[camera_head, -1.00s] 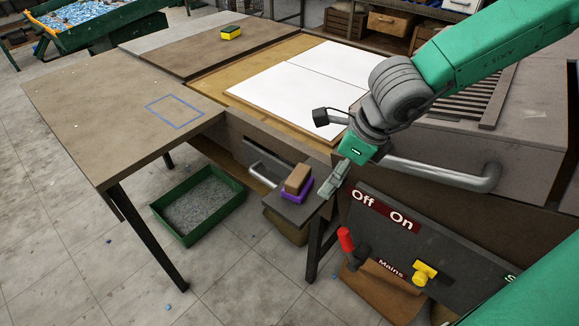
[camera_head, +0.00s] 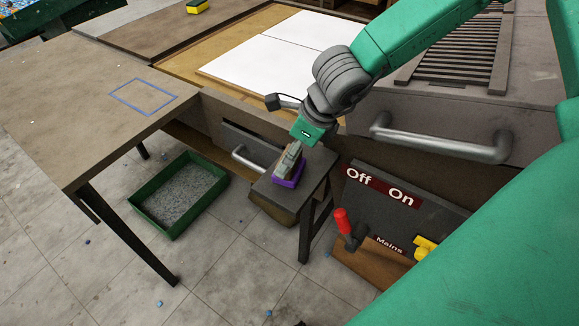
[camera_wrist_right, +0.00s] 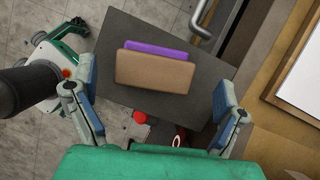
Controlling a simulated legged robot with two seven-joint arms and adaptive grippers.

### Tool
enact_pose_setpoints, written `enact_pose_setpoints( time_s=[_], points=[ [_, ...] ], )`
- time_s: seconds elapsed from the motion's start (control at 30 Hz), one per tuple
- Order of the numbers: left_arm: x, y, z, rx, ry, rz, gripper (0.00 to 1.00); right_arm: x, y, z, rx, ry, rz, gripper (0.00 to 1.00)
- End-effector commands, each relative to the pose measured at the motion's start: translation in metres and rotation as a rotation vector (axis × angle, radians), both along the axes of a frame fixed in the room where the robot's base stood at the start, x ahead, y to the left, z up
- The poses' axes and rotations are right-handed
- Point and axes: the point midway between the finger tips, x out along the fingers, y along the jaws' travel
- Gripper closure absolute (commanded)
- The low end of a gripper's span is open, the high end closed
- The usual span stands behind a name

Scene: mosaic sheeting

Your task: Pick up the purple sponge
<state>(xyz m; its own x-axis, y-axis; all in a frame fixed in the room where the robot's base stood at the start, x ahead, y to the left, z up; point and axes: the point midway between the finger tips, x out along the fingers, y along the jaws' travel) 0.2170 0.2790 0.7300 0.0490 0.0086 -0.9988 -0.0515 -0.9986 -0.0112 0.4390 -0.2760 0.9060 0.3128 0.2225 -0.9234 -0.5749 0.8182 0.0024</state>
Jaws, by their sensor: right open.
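The purple sponge (camera_head: 288,181) rests on a small dark shelf (camera_head: 318,166) beside the workbench. In the right wrist view it is a purple strip (camera_wrist_right: 158,47) behind a tan block (camera_wrist_right: 155,70); whether the two are one piece I cannot tell. My right gripper (camera_head: 291,160) is over the sponge in the head view and hides most of the tan block. In the right wrist view its fingers (camera_wrist_right: 150,92) are open wide, with the block and sponge ahead between their lines and nothing gripped. My left gripper is not in view.
A drawer handle (camera_head: 246,158) is just left of the shelf. A panel with a red lever (camera_head: 342,222) and a yellow knob (camera_head: 424,247) stands to the right. A green tray (camera_head: 170,232) lies on the floor.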

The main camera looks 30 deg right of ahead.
Motion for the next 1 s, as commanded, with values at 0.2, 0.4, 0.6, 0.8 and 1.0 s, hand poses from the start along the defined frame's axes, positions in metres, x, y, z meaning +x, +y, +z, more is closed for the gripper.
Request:
enact_pose_setpoints(
  time_s=[0.2, 0.4, 0.6, 0.8, 1.0],
  points=[
    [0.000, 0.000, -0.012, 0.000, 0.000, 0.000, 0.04, 0.005, 0.006, -0.035, -0.001, 0.004, 0.001, 0.07],
    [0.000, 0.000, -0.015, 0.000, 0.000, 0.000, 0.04, 0.011, 0.008, -0.048, 0.001, 0.002, 0.001, 0.07],
    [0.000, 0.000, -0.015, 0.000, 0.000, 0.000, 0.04, 0.011, 0.008, -0.047, 0.002, 0.001, 0.001, 0.07],
    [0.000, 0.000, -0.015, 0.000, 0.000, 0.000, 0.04, 0.011, 0.008, -0.047, 0.000, 0.002, 0.000, 0.57],
    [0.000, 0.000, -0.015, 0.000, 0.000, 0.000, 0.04, 0.011, 0.009, -0.048, 0.000, 0.002, 0.000, 0.62]
  ],
)
